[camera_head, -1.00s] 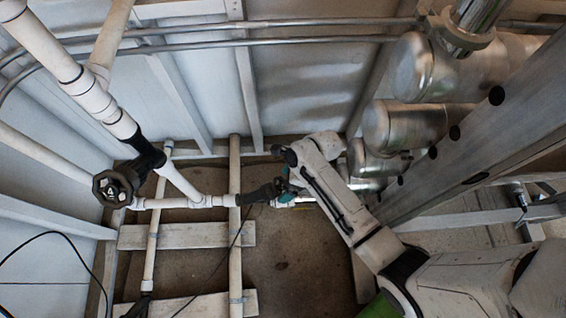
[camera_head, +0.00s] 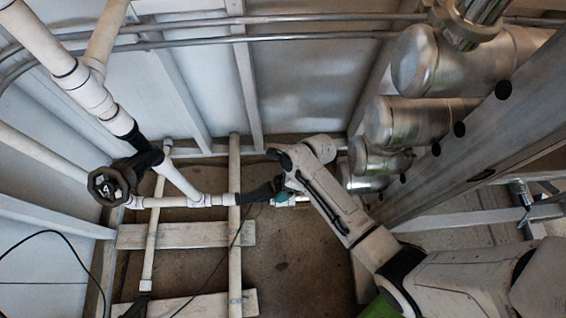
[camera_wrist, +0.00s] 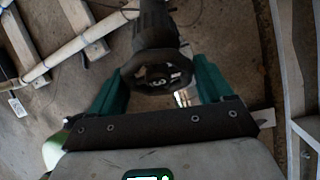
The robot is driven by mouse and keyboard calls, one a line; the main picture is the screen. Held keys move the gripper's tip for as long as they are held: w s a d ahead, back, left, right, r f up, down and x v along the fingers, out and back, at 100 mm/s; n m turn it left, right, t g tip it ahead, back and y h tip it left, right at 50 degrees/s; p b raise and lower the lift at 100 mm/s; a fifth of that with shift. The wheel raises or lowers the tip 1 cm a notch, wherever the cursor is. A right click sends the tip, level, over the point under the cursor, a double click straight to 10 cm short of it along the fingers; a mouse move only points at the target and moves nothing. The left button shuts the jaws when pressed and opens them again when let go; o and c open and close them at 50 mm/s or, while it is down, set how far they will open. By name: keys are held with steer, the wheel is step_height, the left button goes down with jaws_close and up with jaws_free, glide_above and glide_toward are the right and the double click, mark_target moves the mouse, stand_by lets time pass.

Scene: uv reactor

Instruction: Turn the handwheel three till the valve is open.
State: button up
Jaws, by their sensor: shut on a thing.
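A black handwheel (camera_wrist: 158,70) on a dark valve body (camera_wrist: 156,25) sits between the two teal fingers of my gripper (camera_wrist: 158,82) in the wrist view. The fingers close on opposite sides of its rim. A pale marking shows on the wheel's hub, too small to read surely. In the head view my gripper (camera_head: 284,190) is at the end of my arm, against the dark valve (camera_head: 258,193) on the low white pipe. The arm hides most of that wheel there. The valve's inner state cannot be seen.
Another black handwheel, marked 4 (camera_head: 107,186), is on the white pipe at the left. Several metal cylinders (camera_head: 420,122) and a grey beam (camera_head: 470,145) stand close to my arm on the right. White pipes and wooden boards (camera_head: 190,235) lie over the floor at lower left.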

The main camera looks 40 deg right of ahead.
steer(key=shift+c, duration=0.9)
steer(key=shift+r+p, duration=0.1)
steer(key=shift+p, duration=0.2)
